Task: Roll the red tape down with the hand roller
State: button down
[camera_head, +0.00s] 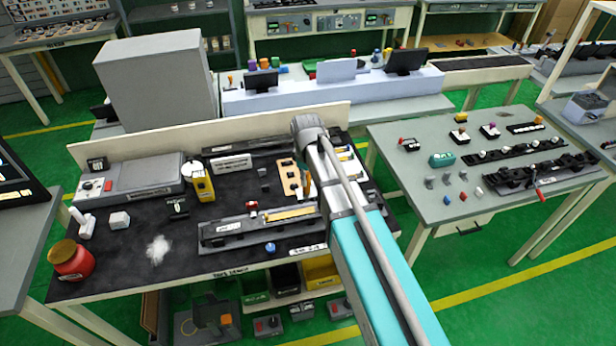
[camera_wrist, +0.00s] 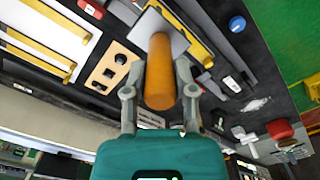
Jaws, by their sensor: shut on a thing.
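My gripper (camera_wrist: 158,100) is shut on the orange-brown cylindrical handle of a tool, which I take to be the hand roller (camera_wrist: 160,65). A pale grey end shows past the handle, but its exact shape is unclear. A long fixture with a yellow strip (camera_head: 290,213) lies along the front of the black mat; in the wrist view a yellow strip (camera_wrist: 185,32) shows beside the tool's grey end. I cannot make out the red tape clearly. I cannot tell whether the tool touches anything.
A tan board with holes (camera_head: 290,178) lies left of my arm on the bench. A blue knob (camera_head: 270,248), white powder (camera_head: 158,250) and a red jar (camera_head: 72,260) are nearer the front and left. A grey table (camera_head: 400,175) with parts stands right, beyond a gap.

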aim_at(307, 191)
jog(key=shift+f+b, duration=2.8)
jog(key=shift+f, duration=0.15)
jog(key=shift+f, duration=0.2)
